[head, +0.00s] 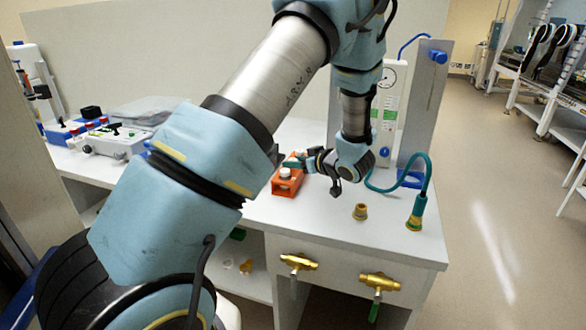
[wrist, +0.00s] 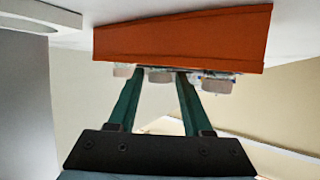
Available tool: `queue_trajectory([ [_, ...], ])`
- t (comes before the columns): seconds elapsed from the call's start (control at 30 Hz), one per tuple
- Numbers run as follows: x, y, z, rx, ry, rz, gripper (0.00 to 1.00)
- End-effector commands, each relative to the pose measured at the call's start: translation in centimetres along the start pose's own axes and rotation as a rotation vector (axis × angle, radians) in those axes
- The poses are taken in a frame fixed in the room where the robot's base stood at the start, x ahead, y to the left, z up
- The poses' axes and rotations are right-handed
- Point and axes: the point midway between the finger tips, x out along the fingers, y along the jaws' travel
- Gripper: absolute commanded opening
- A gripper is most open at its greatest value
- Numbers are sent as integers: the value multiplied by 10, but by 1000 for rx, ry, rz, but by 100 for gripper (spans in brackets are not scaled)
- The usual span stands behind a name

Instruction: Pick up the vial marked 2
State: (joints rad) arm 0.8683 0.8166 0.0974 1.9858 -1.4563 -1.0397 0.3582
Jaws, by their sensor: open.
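An orange rack (head: 291,186) stands on the white bench, and its side fills the top of the wrist view (wrist: 185,38), where the scene appears upside down. Pale vial caps show along the rack's edge in the wrist view: a left one (wrist: 122,70), a middle one (wrist: 160,75) and a right one (wrist: 217,85). No number is readable, so I cannot tell which vial is marked 2. My gripper (wrist: 158,76) is open, its green fingertips on either side of the middle cap. In the head view my gripper (head: 294,162) is at the rack, near a white cap (head: 285,172).
A brass fitting (head: 360,211) and a green hose with a brass end (head: 414,222) stand on the bench to the right. A gauge panel (head: 392,105) rises behind my wrist. Brass valves (head: 379,282) stick out of the bench front. Instruments (head: 112,140) sit at the left.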

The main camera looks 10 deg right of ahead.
Motion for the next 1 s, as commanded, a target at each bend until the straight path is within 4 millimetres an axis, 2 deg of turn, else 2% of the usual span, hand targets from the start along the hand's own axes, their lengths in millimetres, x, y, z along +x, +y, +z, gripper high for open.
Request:
queue_trajectory([
  [0.07, 0, 0, 0, 0, 0, 0, 50],
  [0.5, 0, 0, 0, 0, 0, 0, 1],
  [1.0, -3, 0, -6, -3, 1, 1, 0],
])
